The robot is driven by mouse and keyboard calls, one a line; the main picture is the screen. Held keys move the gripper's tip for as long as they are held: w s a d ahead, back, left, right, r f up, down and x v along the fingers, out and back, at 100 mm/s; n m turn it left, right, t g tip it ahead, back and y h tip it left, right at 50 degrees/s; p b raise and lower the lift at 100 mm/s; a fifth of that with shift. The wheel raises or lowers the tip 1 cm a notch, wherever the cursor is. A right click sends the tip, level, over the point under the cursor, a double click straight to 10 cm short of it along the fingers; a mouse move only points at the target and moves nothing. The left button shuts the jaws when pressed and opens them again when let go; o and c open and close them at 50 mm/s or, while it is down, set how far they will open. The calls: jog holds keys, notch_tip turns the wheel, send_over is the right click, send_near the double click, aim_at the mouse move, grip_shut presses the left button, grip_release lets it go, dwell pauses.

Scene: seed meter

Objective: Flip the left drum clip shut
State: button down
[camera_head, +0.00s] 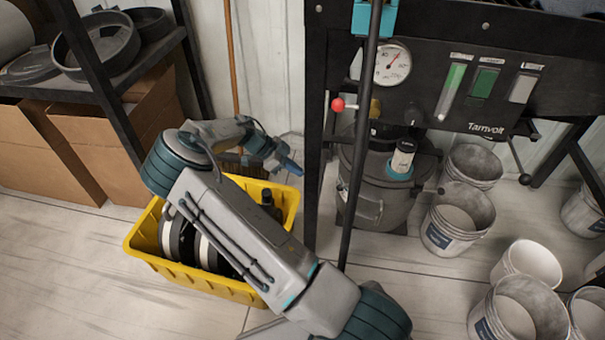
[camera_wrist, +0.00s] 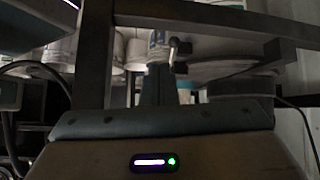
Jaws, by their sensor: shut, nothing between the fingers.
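The dark grey drum (camera_head: 368,205) stands under the black machine, partly hidden by the machine's uprights. I cannot make out its left clip in the head view. My gripper (camera_head: 292,167) is left of the drum and the near upright, above the back right of the yellow crate, pointing right. It is shut and empty. In the wrist view its fingers (camera_wrist: 158,70) are together, pointing away from me. A small dark metal lever with a round end (camera_wrist: 174,48) shows close to the right of the fingertips. I cannot tell whether it is the clip or whether they touch.
The yellow crate (camera_head: 190,279) with dark and white round parts lies beneath my arm. The machine's black upright (camera_head: 313,130) stands between gripper and drum. Several white buckets (camera_head: 457,222) stand at the right. Cardboard boxes (camera_head: 45,150) and a shelf are at the left.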

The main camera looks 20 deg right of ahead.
jog(key=s+a+r+n+t+y, duration=0.2)
jog(key=s+a+r+n+y, duration=0.2)
jog(key=s+r+n, duration=0.6)
jog(key=s+a+r+n+t+y, duration=0.3)
jog(key=s+a+r+n, duration=0.3)
jog(key=s+r+n, duration=0.5)
jog(key=s+n+y, duration=0.1)
jog(key=s, duration=0.6)
jog(key=shift+s+r, duration=0.15)
jog(key=shift+r, duration=0.05)
jog(key=shift+d, duration=0.1)
